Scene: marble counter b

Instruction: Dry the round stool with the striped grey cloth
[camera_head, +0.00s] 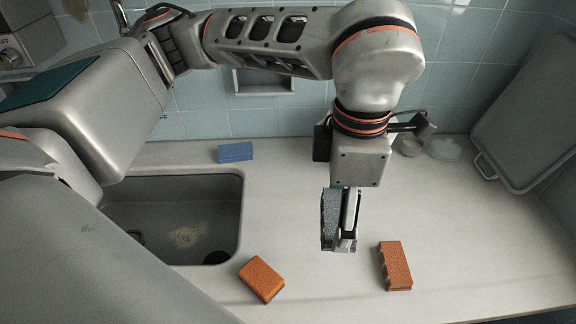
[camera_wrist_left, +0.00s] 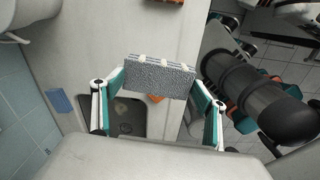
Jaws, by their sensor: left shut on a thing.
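The striped grey cloth (camera_head: 328,222) looks like a thick, speckled grey pad. In the left wrist view the cloth (camera_wrist_left: 160,82) spans the space between my two fingers, with pale stripes along its edge. My left gripper (camera_head: 345,244) points down over the counter and is shut on the cloth. Whether the cloth touches the counter, I cannot tell. I see no round stool in either view. My right gripper is not in view.
A sink (camera_head: 222,225) is sunk into the pale counter (camera_head: 480,240) at left. A blue sponge (camera_head: 235,152) lies behind it, an orange sponge (camera_head: 261,278) in front. Another orange block (camera_head: 395,265) lies right of my gripper. A grey tray (camera_head: 530,110) leans at right, near a bowl (camera_head: 444,149).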

